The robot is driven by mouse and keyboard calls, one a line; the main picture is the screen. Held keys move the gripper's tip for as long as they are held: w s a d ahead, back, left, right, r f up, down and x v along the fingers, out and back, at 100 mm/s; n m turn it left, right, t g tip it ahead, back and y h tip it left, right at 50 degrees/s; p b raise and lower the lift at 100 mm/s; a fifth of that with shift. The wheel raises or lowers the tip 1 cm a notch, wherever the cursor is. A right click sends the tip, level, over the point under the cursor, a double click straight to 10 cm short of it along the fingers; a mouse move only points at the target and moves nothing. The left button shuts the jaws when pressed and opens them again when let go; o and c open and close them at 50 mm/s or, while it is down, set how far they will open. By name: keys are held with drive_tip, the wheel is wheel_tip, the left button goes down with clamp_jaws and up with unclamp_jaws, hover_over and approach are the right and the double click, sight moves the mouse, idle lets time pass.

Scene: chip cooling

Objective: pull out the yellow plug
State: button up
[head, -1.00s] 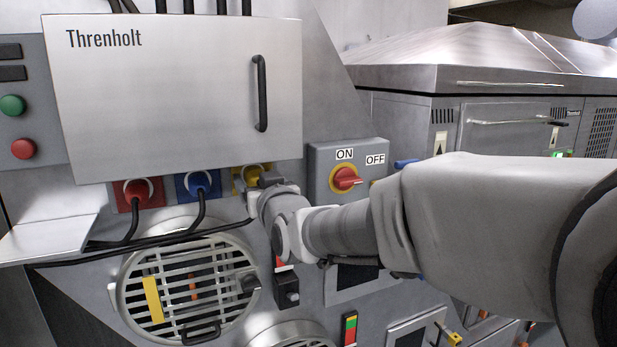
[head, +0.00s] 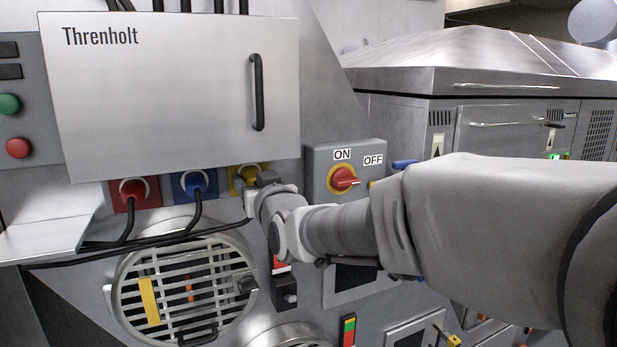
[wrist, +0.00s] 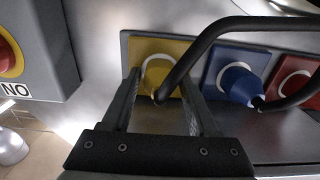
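The yellow plug (wrist: 158,76) sits in its yellow socket plate (wrist: 134,50), with a black cable (wrist: 185,62) curving away from it. In the head view the yellow socket (head: 238,184) is partly hidden behind my gripper (head: 262,182). In the wrist view my gripper (wrist: 160,88) has its two fingers spread, one on each side of the yellow plug. The fingers look apart from the plug, with a gap visible at each side. Whether a fingertip touches the socket plate is hard to tell.
The blue plug (head: 196,185) and red plug (head: 134,190) sit beside the yellow one, with black cables hanging down. The ON/OFF switch box (head: 343,165) stands close on the right. A metal cabinet (head: 180,95) overhangs the sockets, and a round grille (head: 185,285) is below.

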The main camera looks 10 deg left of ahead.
clamp_jaws()
idle(0.3)
drive_tip(key=shift+b+v, duration=1.95)
drive_tip(key=shift+v, duration=1.05)
